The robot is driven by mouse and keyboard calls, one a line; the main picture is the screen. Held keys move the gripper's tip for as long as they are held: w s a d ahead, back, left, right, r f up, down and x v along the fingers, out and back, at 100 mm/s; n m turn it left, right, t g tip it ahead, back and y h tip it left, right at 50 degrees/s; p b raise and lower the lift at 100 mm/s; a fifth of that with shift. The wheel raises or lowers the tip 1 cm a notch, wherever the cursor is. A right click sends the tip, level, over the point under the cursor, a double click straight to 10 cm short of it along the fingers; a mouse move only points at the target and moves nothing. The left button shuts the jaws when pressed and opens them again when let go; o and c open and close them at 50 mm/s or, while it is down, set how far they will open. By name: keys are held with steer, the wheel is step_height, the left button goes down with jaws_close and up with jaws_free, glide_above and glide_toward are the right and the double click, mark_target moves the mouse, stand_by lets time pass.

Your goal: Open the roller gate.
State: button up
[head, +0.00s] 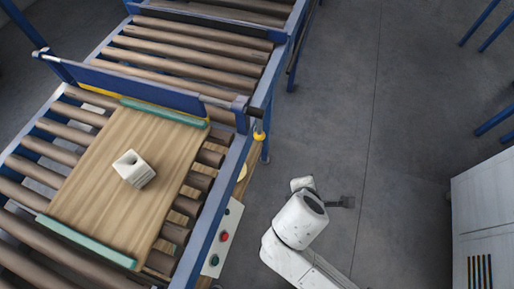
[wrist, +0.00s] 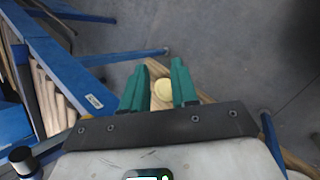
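The roller gate seems to be the blue board (head: 135,87) across the conveyor in the head view, just behind the wooden pallet. A rod with a dark end (head: 243,106) reaches from it to the right rail. My gripper (head: 346,202) is right of the conveyor, over the floor, apart from the gate. In the wrist view its green fingers (wrist: 159,80) are spread with nothing held. A pale yellow round thing (wrist: 163,94) shows beyond and between them, on a wooden strip. I cannot tell whether it is part of the gate.
The wooden pallet (head: 100,190) carries a white block (head: 133,168) on the rollers. A panel with red and green buttons (head: 222,238) is on the conveyor's right side. A yellow knob (head: 259,134) is near the rail. A white cabinet (head: 488,215) stands far right; floor between is clear.

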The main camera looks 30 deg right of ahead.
steer(key=w+a+n+t, duration=0.1)
steer(key=n, duration=0.1)
steer(key=a+r+n+t, duration=0.1)
steer(key=a+n, duration=0.1)
steer(key=w+a+n+t, duration=0.1)
steer(key=a+n, duration=0.1)
steer(key=shift+w+r+h, duration=0.2)
steer(key=shift+w+h, duration=0.15)
steer(key=shift+h, duration=0.05)
steer(key=shift+c, duration=1.4)
steer(key=a+r+n+t, duration=0.1)
steer(key=a+n, duration=0.1)
steer(key=n, duration=0.1)
steer(key=w+a+n+t, duration=0.1)
steer(key=a+n, duration=0.1)
steer(key=a, duration=0.1)
steer(key=a+r+n+t, duration=0.1)
steer(key=a+n, duration=0.1)
steer(key=n, duration=0.1)
steer(key=shift+w+a+r+n+t+b, duration=0.15)
steer(key=shift+a+r+n+t+b, duration=0.15)
steer(key=shift+a+t+b, duration=0.1)
jaws_close()
steer(key=shift+a+r+n+t+y, duration=0.15)
steer(key=shift+a+n+t+y, duration=0.15)
steer(key=shift+a+n, duration=0.1)
